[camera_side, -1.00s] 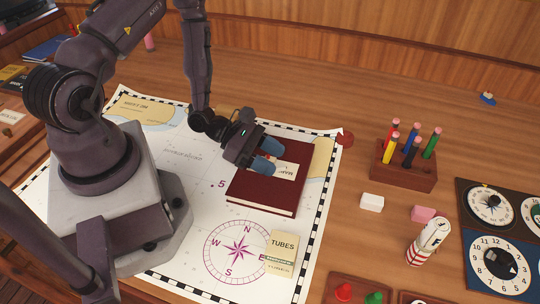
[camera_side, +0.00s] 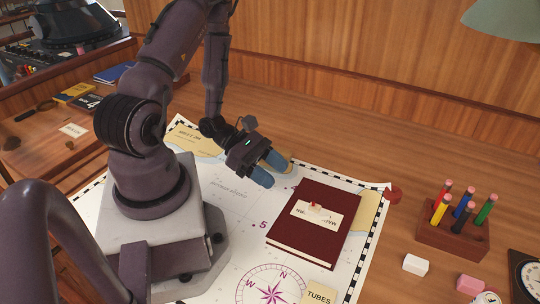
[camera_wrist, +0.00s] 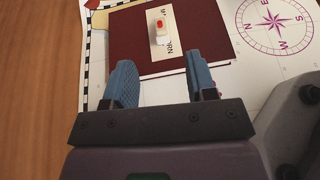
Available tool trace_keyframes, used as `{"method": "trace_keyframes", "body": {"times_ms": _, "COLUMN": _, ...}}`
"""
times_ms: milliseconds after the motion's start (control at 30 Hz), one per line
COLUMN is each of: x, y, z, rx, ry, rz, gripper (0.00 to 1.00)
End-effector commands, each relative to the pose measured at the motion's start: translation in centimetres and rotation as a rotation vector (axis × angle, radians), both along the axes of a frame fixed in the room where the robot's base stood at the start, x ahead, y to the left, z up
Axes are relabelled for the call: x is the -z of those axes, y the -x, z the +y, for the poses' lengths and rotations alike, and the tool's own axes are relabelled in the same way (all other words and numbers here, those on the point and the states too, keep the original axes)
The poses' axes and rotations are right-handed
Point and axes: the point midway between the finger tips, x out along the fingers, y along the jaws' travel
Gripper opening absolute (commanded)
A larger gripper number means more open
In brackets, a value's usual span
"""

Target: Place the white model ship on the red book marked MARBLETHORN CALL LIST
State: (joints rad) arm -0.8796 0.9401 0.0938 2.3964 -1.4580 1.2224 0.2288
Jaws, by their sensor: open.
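The red book (camera_side: 290,237) lies flat on the chart, with a pale label (camera_side: 335,221) that reads only in part. The white model ship (camera_wrist: 160,26) is small, with a red top, and sits on the book's label in the wrist view. In the side view the ship (camera_side: 315,207) is a tiny pale and red shape on the label. My gripper (camera_side: 270,170) is open and empty, behind and left of the book. In the wrist view its two blue fingers (camera_wrist: 160,75) are apart, with the book (camera_wrist: 125,38) beyond them.
A pencil stand (camera_side: 452,237) with several pencils is right of the chart. A white block (camera_side: 415,265) and a pink block (camera_side: 469,285) lie in front of it. A TUBES box (camera_side: 319,294) is near the compass rose. The wood behind the chart is clear.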

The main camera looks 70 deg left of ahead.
Motion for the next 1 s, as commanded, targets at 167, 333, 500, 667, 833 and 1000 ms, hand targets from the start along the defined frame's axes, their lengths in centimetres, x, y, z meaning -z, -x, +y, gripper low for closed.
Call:
{"method": "trace_keyframes", "body": {"times_ms": 167, "x": -3.6, "y": -0.8, "z": -1.4, "rx": 0.224, "ry": -0.108, "rz": -0.085, "gripper": 0.52}}
{"method": "trace_keyframes", "body": {"times_ms": 333, "x": -9.0, "y": -0.8, "z": -4.4, "rx": 0.625, "ry": -0.333, "rz": -0.22, "gripper": 0.52}}
{"method": "trace_keyframes", "body": {"times_ms": 500, "x": -13.4, "y": 0.5, "z": -6.5, "rx": 1.008, "ry": -0.618, "rz": -0.352, "gripper": 0.52}}
{"method": "trace_keyframes", "body": {"times_ms": 667, "x": -17.2, "y": 1.7, "z": -7.5, "rx": 1.311, "ry": -0.943, "rz": -0.482, "gripper": 0.52}}
{"method": "trace_keyframes", "body": {"times_ms": 833, "x": -21.5, "y": 2.7, "z": -7.7, "rx": 1.539, "ry": -1.333, "rz": -0.628, "gripper": 0.52}}
{"method": "trace_keyframes", "body": {"times_ms": 1000, "x": -25.1, "y": 3.4, "z": -7.6, "rx": 1.633, "ry": -1.659, "rz": -0.74, "gripper": 0.52}}
